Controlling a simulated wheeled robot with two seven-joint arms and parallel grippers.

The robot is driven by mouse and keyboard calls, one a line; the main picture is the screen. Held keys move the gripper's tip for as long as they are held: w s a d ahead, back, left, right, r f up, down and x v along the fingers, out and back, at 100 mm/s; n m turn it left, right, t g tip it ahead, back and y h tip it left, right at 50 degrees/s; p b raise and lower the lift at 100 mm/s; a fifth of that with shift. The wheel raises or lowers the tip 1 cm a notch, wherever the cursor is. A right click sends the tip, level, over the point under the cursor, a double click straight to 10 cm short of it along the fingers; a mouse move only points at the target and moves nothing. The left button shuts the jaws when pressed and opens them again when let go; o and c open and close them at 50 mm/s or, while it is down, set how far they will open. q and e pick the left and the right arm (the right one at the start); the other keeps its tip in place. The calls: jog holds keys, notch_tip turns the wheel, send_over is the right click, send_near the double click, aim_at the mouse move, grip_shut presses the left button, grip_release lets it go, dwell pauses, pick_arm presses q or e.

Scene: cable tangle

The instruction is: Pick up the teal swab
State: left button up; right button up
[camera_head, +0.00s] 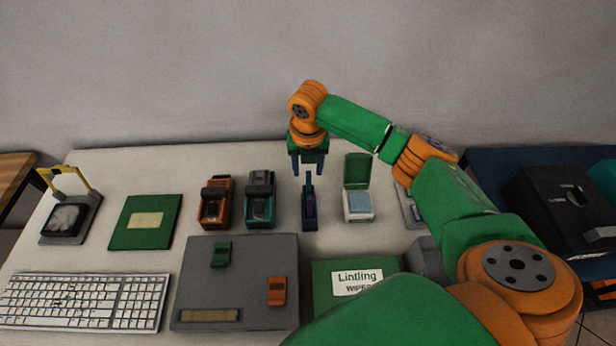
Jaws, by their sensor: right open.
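My right gripper (308,170) is open and points down, with its two fingers apart. It hangs over a narrow dark upright item (310,211) with a purplish front, and I cannot tell whether its top lies between the fingers. A teal and dark device (260,205) sits just left of that item, with an orange and dark one (215,206) beside it. I cannot make out a distinct teal swab; the narrow item is too small and dark to tell. My left gripper is not in view.
A white-and-green box with an open lid (358,206) stands right of the narrow item. In front lie a grey panel (237,270), a green wipes box (330,290) and a keyboard (85,300). A green pad (146,222) lies at left. My right arm covers the front right.

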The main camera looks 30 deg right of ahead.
aim_at(308, 180)
jog(key=f, duration=0.4)
jog(key=shift+s+f+p, duration=0.15)
jog(key=shift+s+p, duration=0.1)
jog(key=shift+p, duration=0.15)
jog(key=shift+w+f, duration=0.2)
jog(key=shift+f, duration=0.15)
jog(key=shift+r, duration=0.1)
grip_shut()
